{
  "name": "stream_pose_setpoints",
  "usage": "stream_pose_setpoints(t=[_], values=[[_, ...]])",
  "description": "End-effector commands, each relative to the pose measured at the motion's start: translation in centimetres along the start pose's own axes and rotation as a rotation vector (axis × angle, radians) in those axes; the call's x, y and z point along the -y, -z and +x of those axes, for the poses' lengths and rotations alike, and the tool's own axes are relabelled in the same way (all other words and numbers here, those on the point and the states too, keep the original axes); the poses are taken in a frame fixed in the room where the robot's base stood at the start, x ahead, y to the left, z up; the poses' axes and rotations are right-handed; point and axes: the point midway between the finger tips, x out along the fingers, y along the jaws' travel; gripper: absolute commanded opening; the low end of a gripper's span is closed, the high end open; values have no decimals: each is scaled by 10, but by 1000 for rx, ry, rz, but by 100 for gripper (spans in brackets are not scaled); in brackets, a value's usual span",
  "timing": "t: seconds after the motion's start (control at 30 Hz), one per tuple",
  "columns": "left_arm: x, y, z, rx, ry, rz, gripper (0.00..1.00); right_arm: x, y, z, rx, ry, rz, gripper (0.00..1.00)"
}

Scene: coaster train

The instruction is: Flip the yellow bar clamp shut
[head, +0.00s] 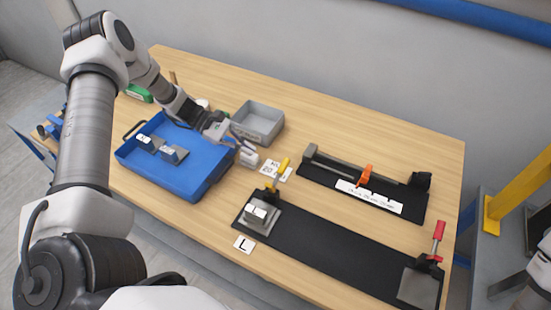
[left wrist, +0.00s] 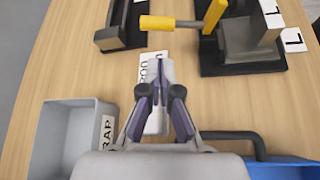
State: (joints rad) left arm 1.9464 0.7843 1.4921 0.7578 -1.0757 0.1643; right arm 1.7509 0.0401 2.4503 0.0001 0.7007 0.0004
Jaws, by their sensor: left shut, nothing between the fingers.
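The yellow bar clamp (head: 278,177) stands at the left end of a long black base plate (head: 310,250). Its yellow handle sticks up and leans away from the block beside it. In the left wrist view the yellow handle (left wrist: 157,23) points left from the clamp's yellow arm (left wrist: 213,20). A grey block marked L (head: 262,212) sits on the plate by the clamp. My left gripper (head: 250,158) is shut and empty, left of the clamp and apart from it. It also shows in the left wrist view (left wrist: 160,75). My right gripper is not in view.
A blue tray (head: 205,186) with grey blocks and a grey scrap bin (head: 279,128) lie to the left. A black gauge fixture (head: 320,178) with an orange part is behind the plate. A red-handled clamp (head: 439,230) stands at the plate's right end. A white card (head: 284,174) lies near my gripper.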

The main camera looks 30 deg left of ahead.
Motion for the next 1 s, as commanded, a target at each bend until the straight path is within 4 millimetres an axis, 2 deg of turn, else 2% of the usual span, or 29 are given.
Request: stream_pose_setpoints(t=[0.17,0.4,0.6,1.0], values=[[1,3,18,0,4,1,0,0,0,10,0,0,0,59],[2,4,67,0,5,1,0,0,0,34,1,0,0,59],[1,2,95,0,2,1,0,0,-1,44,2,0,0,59],[0,0,100,-1,1,0,0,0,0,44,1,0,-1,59]])
